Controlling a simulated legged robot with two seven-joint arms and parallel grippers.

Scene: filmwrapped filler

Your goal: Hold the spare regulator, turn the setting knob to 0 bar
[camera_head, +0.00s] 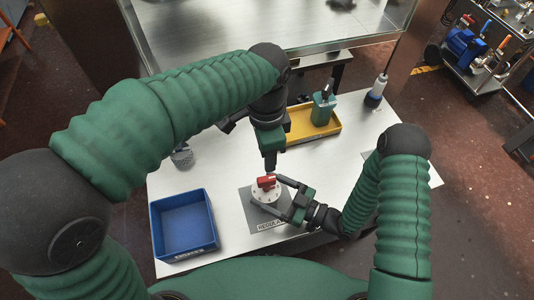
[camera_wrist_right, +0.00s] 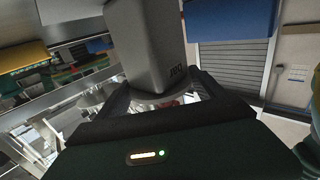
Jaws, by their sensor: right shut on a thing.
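The spare regulator, a pale round body (camera_head: 262,196) with a red setting knob (camera_head: 267,182) on top, is at the grey mat in the head view. My right gripper (camera_head: 266,190) reaches in from the right, shut on the regulator body with a finger on either side. My left gripper (camera_head: 270,167) points down from above, its tips at or just above the red knob; contact and jaw opening are unclear. In the right wrist view, a dark grey block hides most of the regulator; a little red (camera_wrist_right: 168,104) shows below it. The knob's scale is not readable.
The grey mat (camera_head: 243,208) has a partly hidden label. A blue bin (camera_head: 184,254) stands at left and a yellow tray (camera_head: 300,136) with a green item (camera_head: 324,108) behind. A bottle (camera_head: 377,90) stands at back right. A small grey object (camera_head: 182,156) is at left.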

